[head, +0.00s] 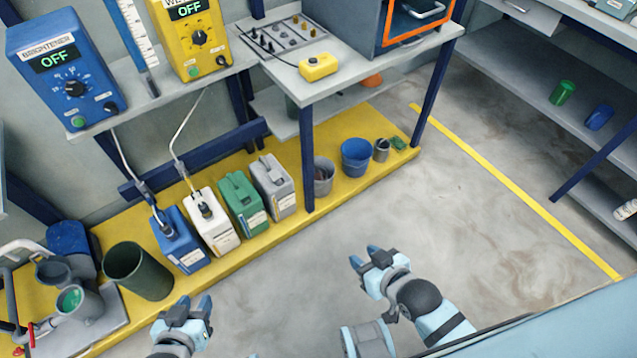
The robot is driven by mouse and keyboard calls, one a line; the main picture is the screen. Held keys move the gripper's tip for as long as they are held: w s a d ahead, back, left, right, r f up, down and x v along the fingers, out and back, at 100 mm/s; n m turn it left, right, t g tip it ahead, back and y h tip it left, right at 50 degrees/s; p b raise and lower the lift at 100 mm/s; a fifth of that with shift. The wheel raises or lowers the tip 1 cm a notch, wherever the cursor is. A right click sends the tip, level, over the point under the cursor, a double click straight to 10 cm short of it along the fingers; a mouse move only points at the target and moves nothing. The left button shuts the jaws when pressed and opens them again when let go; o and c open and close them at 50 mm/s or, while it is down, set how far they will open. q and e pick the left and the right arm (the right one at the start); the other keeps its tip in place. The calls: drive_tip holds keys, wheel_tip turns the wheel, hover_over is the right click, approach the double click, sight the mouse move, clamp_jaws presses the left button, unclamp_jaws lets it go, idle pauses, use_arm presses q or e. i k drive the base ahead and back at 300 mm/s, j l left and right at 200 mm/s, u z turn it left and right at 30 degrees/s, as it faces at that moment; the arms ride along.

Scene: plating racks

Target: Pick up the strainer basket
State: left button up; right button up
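I cannot clearly make out a strainer basket. A small grey metal container (381,150) stands on the yellow platform beside a blue bucket (355,157); its walls are too small to tell whether they are perforated. A grey bucket (323,176) with something inside stands left of the blue one. My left gripper (193,303) is at the bottom left, open and empty, in front of the dark green bin. My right gripper (365,257) is at the lower middle, open and empty over the grey floor, well apart from the containers.
Blue, white, green and grey jugs (272,186) line the yellow platform (255,236). A dark green bin (138,271) stands left of them. A table leg (307,160) rises before the grey bucket. The floor (450,200) is clear at right.

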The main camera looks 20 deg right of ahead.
sight(381, 146)
drive_tip(key=i+j+u, duration=0.2)
drive_tip(key=j, duration=0.2)
drive_tip(key=i+j+u, duration=0.2)
drive_tip(key=j, duration=0.2)
drive_tip(key=u, duration=1.25)
drive_tip(key=z, duration=2.9)
drive_tip(key=k+l, duration=0.05)
drive_tip(key=l, duration=0.05)
